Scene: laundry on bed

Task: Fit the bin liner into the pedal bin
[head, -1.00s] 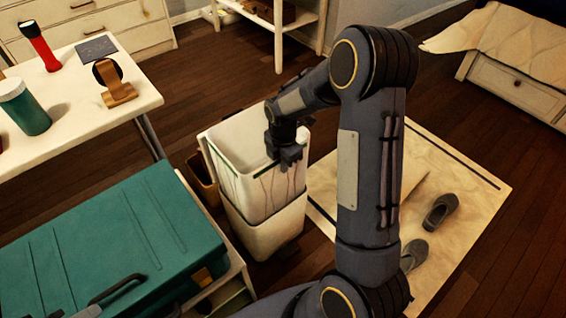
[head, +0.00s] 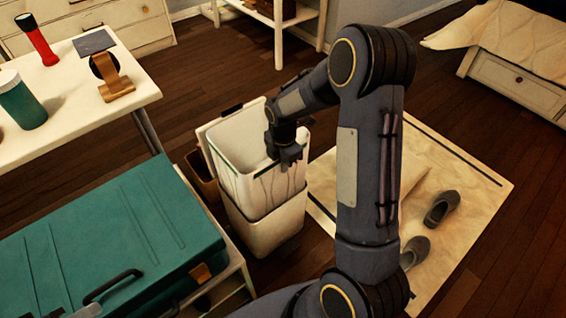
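The pedal bin (head: 262,233) is a pale, tall box standing on the floor beside the teal case. Its top is open, and a pale flap with a dark tab (head: 232,109) stands up at its back left. The whitish, wrinkled bin liner (head: 262,190) lies in the bin and hangs over the near side of the rim, with a dark green line along its upper edge. My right gripper (head: 288,161) points down at the near right part of the rim, over the liner. Its fingertips are too small and dark to tell open from shut. My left gripper is out of view.
A teal case (head: 110,235) lies on a low pale stand left of the bin. A brown container (head: 200,178) stands close behind it. A white table (head: 75,110) is at upper left. A mat (head: 465,215) with dark shoes (head: 441,207) lies to the right.

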